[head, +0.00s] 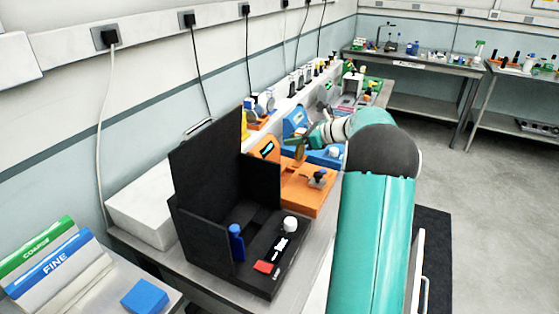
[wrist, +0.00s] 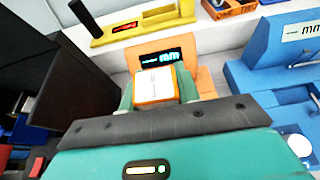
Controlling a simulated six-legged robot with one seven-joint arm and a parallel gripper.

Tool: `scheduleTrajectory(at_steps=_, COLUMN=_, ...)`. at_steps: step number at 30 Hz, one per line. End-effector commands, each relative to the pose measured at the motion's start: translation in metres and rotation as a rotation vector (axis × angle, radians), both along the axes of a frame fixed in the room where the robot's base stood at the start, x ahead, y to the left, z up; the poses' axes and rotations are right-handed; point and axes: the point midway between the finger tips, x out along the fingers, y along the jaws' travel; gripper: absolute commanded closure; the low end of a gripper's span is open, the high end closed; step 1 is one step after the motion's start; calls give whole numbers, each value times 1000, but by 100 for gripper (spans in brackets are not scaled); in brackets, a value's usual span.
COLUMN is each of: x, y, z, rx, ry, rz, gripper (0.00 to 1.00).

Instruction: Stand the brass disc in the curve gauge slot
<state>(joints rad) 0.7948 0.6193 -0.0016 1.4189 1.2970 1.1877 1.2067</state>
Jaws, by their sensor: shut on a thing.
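My gripper (head: 312,137) is out over the bench and shut on the brass disc (head: 300,149), which shows as a small upright brownish shape at the fingertips in the head view. Behind and below it is an orange gauge (head: 303,190) with a dark display and a small metal fitting on its base. In the wrist view my green fingers (wrist: 157,92) flank a white-faced, orange-edged block; I cannot tell whether that is part of the gauge. The orange gauge's display panel (wrist: 183,50) stands just beyond. The slot is not clearly visible.
A yellow device (wrist: 135,28) stands behind. Aisle floor at right is clear.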

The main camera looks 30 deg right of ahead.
Motion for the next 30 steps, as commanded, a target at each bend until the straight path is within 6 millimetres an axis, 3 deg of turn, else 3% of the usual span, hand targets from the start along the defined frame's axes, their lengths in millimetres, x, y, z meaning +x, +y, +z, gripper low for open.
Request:
scheduleTrajectory(at_steps=7, x=31, y=22, z=-42, rx=2, ry=1, rz=2, gripper=99)
scheduleTrajectory(at_steps=14, x=43, y=30, z=-57, rx=2, ry=0, rz=3, gripper=99)
scheduleTrajectory(at_steps=20, x=45, y=31, z=-87, rx=3, ry=2, rz=2, gripper=99)
scheduleTrajectory(at_steps=30, x=45, y=31, z=-91, rx=1, ry=0, rz=2, gripper=99)
